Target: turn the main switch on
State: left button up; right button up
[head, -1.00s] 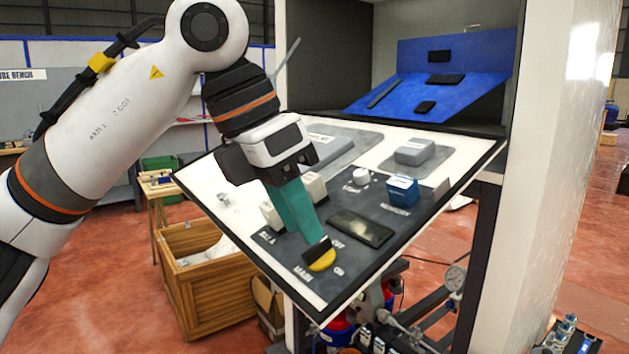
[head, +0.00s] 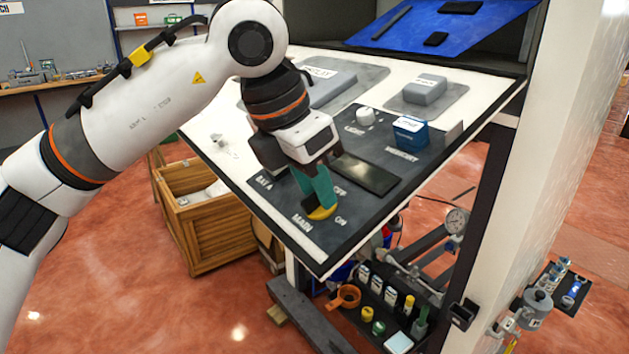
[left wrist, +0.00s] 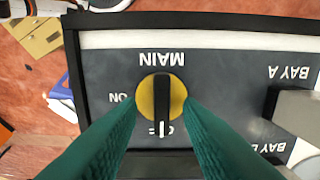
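The main switch (head: 322,213) is a yellow round knob with a black bar handle, near the lower corner of the sloped dark panel (head: 290,222). In the left wrist view the switch (left wrist: 147,97) has its white mark toward the partly hidden OFF label; the ON label lies to the left. My left gripper (head: 314,196) has teal fingers and is down at the switch. In the left wrist view its fingertips (left wrist: 162,104) stand on either side of the black handle, with visible gaps; it is open. My right gripper is not in view.
Panel neighbours are a blue block (head: 410,132), a dark display (head: 366,174), a white knob (head: 365,116) and a grey block (head: 425,88). A wooden crate (head: 218,235) stands on the floor at left. A white cabinet wall (head: 545,130) rises at right.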

pick_arm(q)
jog(key=shift+w+f, duration=0.2)
jog(key=shift+f, duration=0.05)
grip_shut()
jog(key=shift+s, duration=0.1)
jog(key=m, duration=0.4)
jog(key=shift+d+m, duration=0.1)
jog(key=shift+m, duration=0.2)
jog(key=m, duration=0.4)
jog(key=shift+s+m, duration=0.15)
jog(key=shift+m, duration=0.15)
jog(key=m, duration=0.4)
jog(key=shift+m, duration=0.3)
jog(key=shift+s+m, duration=0.1)
jog(key=shift+m, duration=2)
